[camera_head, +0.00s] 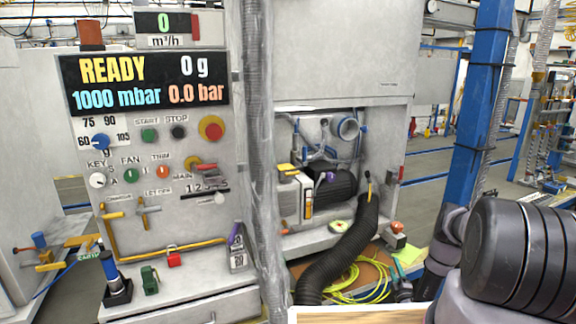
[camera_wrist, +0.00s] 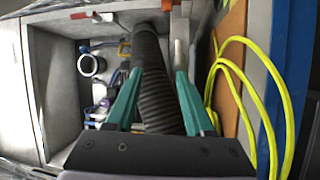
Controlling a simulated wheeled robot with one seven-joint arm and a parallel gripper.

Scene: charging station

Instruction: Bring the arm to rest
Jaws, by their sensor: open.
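My arm shows at the lower right of the head view, as dark rounded links (camera_head: 515,250) in front of the blue post. My gripper (camera_wrist: 158,72) shows in the wrist view, with two teal fingers spread apart and a gap between them. It is open. The black corrugated hose (camera_wrist: 155,85) runs behind and between the fingers; nothing is visibly clamped. I cannot tell whether a finger touches the hose.
A coiled yellow cable (camera_head: 355,285) lies by the hose; in the wrist view it loops (camera_wrist: 262,95) right of the fingers. The control panel (camera_head: 145,85) reads READY, 0 g, 1000 mbar. A blue post (camera_head: 480,120) stands near my arm. A clear hose (camera_head: 262,160) hangs in front of the cabinet.

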